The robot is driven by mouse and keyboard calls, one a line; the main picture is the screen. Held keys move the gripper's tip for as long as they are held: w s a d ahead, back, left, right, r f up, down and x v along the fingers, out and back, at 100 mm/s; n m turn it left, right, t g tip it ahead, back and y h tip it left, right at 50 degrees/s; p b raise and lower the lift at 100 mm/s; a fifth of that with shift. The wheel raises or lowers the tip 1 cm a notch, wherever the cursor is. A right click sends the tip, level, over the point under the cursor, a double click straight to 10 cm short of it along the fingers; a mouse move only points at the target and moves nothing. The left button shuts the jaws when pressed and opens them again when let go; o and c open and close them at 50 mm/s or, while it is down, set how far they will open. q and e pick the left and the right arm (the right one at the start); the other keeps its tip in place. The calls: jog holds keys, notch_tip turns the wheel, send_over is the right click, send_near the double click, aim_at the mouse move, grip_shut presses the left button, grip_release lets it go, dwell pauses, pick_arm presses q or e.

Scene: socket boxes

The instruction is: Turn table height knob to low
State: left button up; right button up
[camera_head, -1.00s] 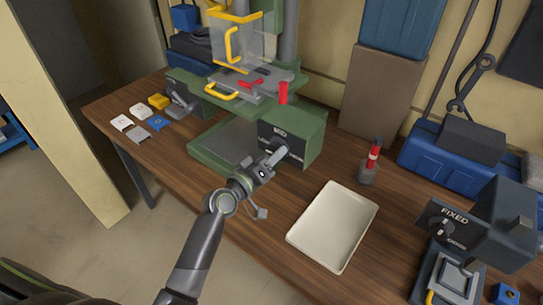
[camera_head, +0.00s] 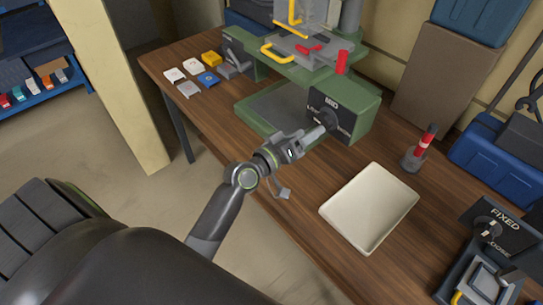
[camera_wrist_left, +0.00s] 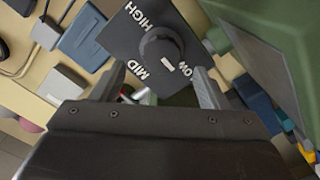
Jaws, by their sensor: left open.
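The table height knob (camera_wrist_left: 160,46) is round and dark, on a dark plate marked HIGH, MID and LOW. Its pale mark points between MID and LOW, somewhat toward LOW. In the head view the knob (camera_head: 328,118) sits on the front of the green machine (camera_head: 362,112), partly hidden by my gripper. My left gripper (camera_head: 321,132) is in front of the knob. In the left wrist view my left gripper (camera_wrist_left: 161,84) is open, with the knob showing beyond and between its fingers. I cannot tell whether they touch it. My right gripper is not in view.
A cream tray (camera_head: 368,208) lies right of the machine on the wooden table. A red-and-grey bottle-like thing (camera_head: 418,152) stands behind it. A FIXED knob box (camera_head: 500,225) is at the far right. Several small white, yellow and blue pieces (camera_head: 208,79) lie at the left.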

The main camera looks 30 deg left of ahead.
pick_arm(q)
jog(key=b+v, duration=0.2)
jog(key=v, duration=1)
jog(key=shift+s+r+b, duration=0.1)
jog(key=shift+b, duration=0.2)
jog(key=m+b, duration=0.3)
jog(key=m, duration=0.4)
send_near(321, 123)
jog(key=x, duration=0.9)
